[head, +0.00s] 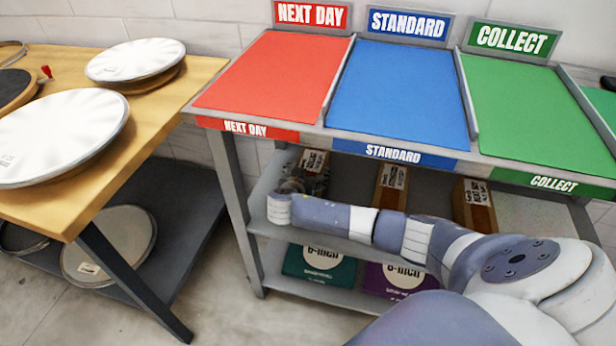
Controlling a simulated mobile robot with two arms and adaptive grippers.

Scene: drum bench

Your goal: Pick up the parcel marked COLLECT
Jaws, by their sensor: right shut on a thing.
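My right arm reaches across the front of the rack to its middle shelf. Its dark gripper (308,182) is at the shelf's left end, partly hidden by my wrist, and shut on a small parcel (314,160) with a dark printed label. Two more brown parcels stand on this shelf, one in the middle (391,185) and one at the right (474,205), partly behind my arm. Their label print is too small to read. The word COLLECT shows on the sign (513,40) above the green bay (540,115). My left gripper is out of view.
The red NEXT DAY bay (275,80) and blue STANDARD bay (400,95) are empty. Teal (318,264) and purple (395,280) boxes lie on the bottom shelf. A wooden bench (150,110) with several drums stands at left. Shelf posts and the top deck hem in my gripper.

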